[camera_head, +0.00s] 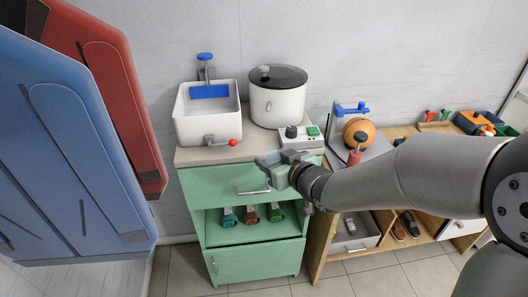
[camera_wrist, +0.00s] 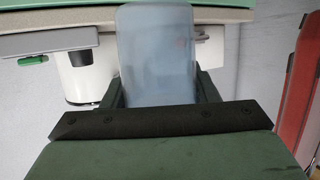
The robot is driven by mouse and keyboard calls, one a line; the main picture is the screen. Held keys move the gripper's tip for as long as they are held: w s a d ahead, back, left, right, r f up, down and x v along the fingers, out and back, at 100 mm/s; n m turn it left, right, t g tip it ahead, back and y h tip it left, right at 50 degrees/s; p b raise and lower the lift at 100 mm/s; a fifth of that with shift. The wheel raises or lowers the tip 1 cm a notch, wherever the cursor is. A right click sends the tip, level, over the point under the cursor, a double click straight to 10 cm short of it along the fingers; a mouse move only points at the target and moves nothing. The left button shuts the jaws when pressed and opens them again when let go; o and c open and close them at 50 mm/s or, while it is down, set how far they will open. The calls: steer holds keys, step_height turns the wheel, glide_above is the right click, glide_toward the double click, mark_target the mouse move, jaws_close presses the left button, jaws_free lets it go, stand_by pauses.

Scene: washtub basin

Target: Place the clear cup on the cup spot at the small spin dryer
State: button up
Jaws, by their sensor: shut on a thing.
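My gripper (camera_head: 268,168) is shut on the clear cup (camera_wrist: 157,55), a translucent bluish-grey cup between the two dark fingers in the wrist view. In the head view the gripper is in front of the cabinet's upper edge, and the cup is hard to make out there. The small spin dryer (camera_head: 277,104), a white drum with a dark lid, stands on the counter behind and above the gripper. Its control box (camera_head: 300,139), with a dark knob and a green switch, is in front of it. I cannot make out the cup spot.
A white basin (camera_head: 182,128) with a blue-topped tap stands left of the dryer; a red-ended lever is at its front. Several coloured items (camera_head: 250,214) sit on the green cabinet's shelf. A wooden bench (camera_head: 395,132) stands at right. Blue and red panels (camera_head: 80,140) fill the left.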

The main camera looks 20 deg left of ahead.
steer(key=w+a, duration=0.2)
steer(key=w, duration=0.1)
steer(key=w+a+p, duration=0.1)
steer(key=w+a, duration=0.1)
steer(key=w, duration=0.2)
steer(key=w+a+p, duration=0.1)
steer(key=w+a, duration=0.1)
steer(key=w, duration=0.2)
steer(key=shift+w+a+r, duration=0.15)
steer(key=shift+a+r, duration=0.05)
steer(key=shift+a, duration=0.2)
steer(key=w, duration=0.1)
steer(key=w+a, duration=0.1)
steer(key=w, duration=0.1)
steer(key=w+a+p, duration=0.1)
steer(key=shift+w+a, duration=0.1)
steer(key=shift+w, duration=0.1)
steer(key=shift+s+f, duration=0.1)
steer(key=shift+f, duration=0.25)
steer(key=shift+s+f+b, duration=0.15)
steer(key=shift+f+b, duration=0.3)
steer(key=shift+f, duration=0.35)
steer(key=o, duration=0.8)
steer(key=shift+d+f, duration=0.2)
steer(key=shift+r, duration=0.3)
steer(key=r+v, duration=0.1)
steer(key=v, duration=1.1)
steer(key=shift+w+r+p, duration=0.15)
steer(key=shift+w+p, duration=0.05)
steer(key=shift+p, duration=0.15)
